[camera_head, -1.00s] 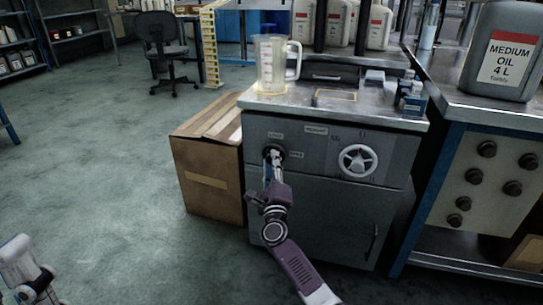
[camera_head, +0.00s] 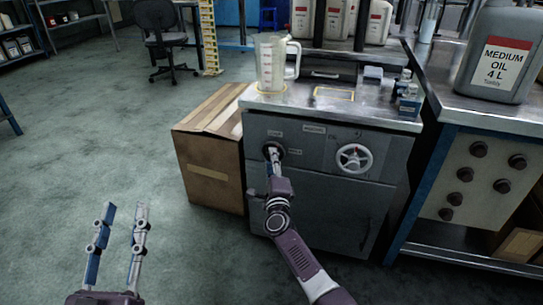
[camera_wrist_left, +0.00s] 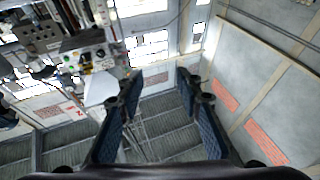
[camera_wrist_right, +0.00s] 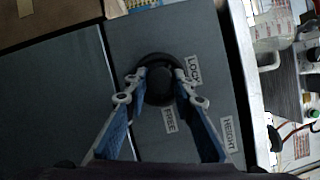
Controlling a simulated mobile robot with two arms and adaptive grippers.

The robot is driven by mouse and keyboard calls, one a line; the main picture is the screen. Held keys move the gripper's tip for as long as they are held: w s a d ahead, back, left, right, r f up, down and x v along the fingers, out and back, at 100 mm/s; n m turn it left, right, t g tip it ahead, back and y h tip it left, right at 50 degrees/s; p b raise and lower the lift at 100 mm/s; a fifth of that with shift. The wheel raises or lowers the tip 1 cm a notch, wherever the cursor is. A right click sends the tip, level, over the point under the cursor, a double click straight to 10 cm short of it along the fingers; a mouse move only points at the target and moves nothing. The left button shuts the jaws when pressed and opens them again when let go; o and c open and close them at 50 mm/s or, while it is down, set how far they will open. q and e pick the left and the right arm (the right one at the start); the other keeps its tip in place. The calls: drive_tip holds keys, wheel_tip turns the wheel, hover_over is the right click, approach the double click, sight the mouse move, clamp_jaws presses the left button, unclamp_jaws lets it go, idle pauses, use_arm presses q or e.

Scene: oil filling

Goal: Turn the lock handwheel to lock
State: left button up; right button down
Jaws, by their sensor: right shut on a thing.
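The lock handwheel (camera_wrist_right: 160,86) is a small black round knob on the grey cabinet front, between the LOCK and FREE labels in the right wrist view. My right gripper (camera_wrist_right: 160,84) is shut on it, one finger on each side. In the head view the right gripper (camera_head: 273,156) meets the cabinet's upper left front and hides most of the handwheel (camera_head: 281,148). My left gripper (camera_head: 126,208) is open and empty at the lower left, above the floor, fingers pointing up. It also shows open in the left wrist view (camera_wrist_left: 160,85).
A white spoked handwheel (camera_head: 354,159) sits to the right on the cabinet (camera_head: 325,205). A clear measuring jug (camera_head: 271,63) stands on top. A cardboard box (camera_head: 208,160) is left of the cabinet. A medium oil can (camera_head: 500,52) stands on the right bench.

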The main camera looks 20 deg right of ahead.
use_arm(q)
drive_tip(key=s+a+f+g+y+p, duration=0.1)
drive_tip(key=a+f+g+y+p, duration=0.1)
drive_tip(key=f+g, duration=0.5)
drive_tip(key=s+a+f+g+y+p, duration=0.1)
drive_tip(key=s+f+g+p, duration=0.1)
drive_tip(key=f, duration=0.9)
drive_tip(key=shift+s+a+f+g+y+p, duration=0.65)
drive_tip(key=shift+s+a+f+g+p, duration=1)
drive_tip(key=shift+s, duration=2.15)
drive_tip(key=shift+s+a+f+g+y+p, duration=0.85)
drive_tip(key=shift+s+f+g, duration=1.55)
drive_tip(key=shift+s, duration=1.35)
drive_tip(key=shift+n+g, duration=0.4)
drive_tip(key=shift+g, duration=0.05)
drive_tip(key=shift+x, duration=2.05)
use_arm(e)
drive_tip(key=shift+a+n+g, duration=0.1)
drive_tip(key=shift+n+g, duration=1)
drive_tip(key=shift+n, duration=1.4)
